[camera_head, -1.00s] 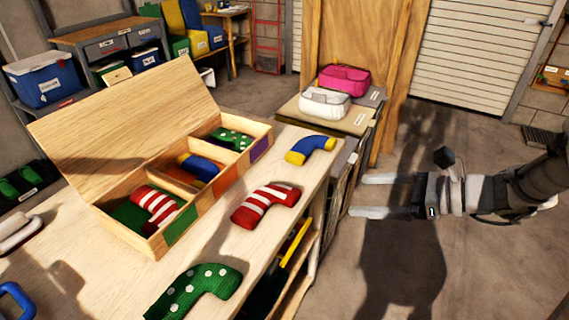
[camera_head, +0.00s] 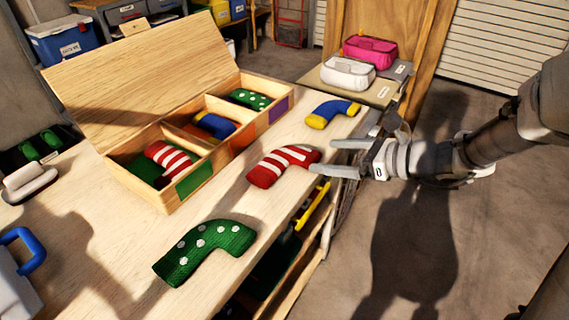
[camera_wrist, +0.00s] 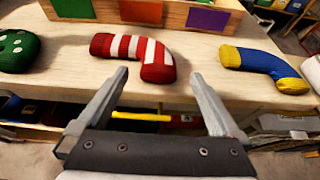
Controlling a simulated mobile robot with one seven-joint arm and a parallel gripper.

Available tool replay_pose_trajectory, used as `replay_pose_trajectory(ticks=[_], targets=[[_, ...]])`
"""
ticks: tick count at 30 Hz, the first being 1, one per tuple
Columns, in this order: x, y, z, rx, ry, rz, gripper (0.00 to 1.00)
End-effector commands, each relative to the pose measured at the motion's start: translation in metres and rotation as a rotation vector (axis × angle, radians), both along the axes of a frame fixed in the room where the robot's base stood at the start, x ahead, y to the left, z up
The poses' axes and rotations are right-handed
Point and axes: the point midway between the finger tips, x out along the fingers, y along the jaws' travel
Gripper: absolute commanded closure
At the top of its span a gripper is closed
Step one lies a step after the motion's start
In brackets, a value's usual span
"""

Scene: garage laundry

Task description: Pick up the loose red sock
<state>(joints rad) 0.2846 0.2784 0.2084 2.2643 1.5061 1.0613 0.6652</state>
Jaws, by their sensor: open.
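The loose red sock with white stripes (camera_head: 283,165) lies on the wooden table near its front edge. In the wrist view the same sock (camera_wrist: 135,53) lies ahead of my gripper (camera_wrist: 160,82), with its red toe end between the lines of the fingers. My gripper (camera_head: 323,158) is open and empty, just right of the sock at the table edge. One fingertip looks close to the sock's right end; I cannot tell whether it touches. Another red striped sock (camera_head: 172,160) lies in a compartment of the wooden box (camera_head: 172,194).
A loose green dotted sock (camera_head: 205,250) and a loose blue and yellow sock (camera_head: 331,113) lie on the table (camera_head: 130,262) on either side. The box's raised lid (camera_head: 140,80) stands behind. White and pink bags (camera_head: 347,73) sit beyond the table's end.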

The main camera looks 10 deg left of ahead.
Motion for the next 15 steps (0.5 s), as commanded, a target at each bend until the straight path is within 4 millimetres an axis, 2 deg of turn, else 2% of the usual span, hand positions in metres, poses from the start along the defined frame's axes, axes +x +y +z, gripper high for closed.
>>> replay_pose_trajectory(ticks=[1, 4, 9, 15], targets=[[0.001, 0.006, -0.009, 0.001, 0.001, 0.004, 0.0], [0.004, 0.017, -0.021, 0.0, 0.001, 0.004, 0.0], [0.011, 0.034, -0.024, 0.001, 0.0, 0.002, 0.0], [0.011, 0.034, -0.023, 0.001, 0.0, 0.001, 0.0]])
